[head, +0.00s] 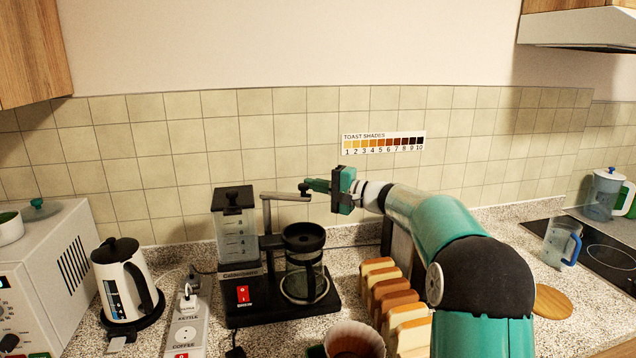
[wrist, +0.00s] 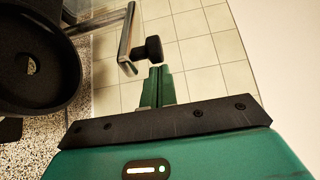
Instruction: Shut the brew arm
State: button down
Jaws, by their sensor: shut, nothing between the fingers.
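The coffee maker (head: 262,305) stands on the counter with a clear water tank (head: 235,240) and a glass pot (head: 304,282) under a black round basket (head: 304,237). The brew arm (head: 285,196) is a grey bar reaching right from the post above the basket, with a black knob at its end. In the wrist view the brew arm (wrist: 127,35) and its knob (wrist: 148,50) appear to the right of the basket (wrist: 35,60), against the wall tiles. My gripper (head: 312,186) is shut and empty beside the knob; its fingertips (wrist: 158,72) look close, contact unclear.
A kettle (head: 125,280), a power strip (head: 187,320) and a white oven (head: 45,270) are at left. A tiled wall (head: 290,130) is close behind.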

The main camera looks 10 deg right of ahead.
aim_at(307, 189)
jog(key=shift+s, duration=0.2)
jog(key=shift+s, duration=0.15)
jog(key=s, duration=0.1)
jog(key=s+a+m+t+h, duration=0.1)
jog(key=s, duration=0.1)
jog(key=shift+a, duration=0.1)
jog(key=shift+s+a, duration=0.1)
jog(key=shift+s, duration=0.05)
dwell(0.4)
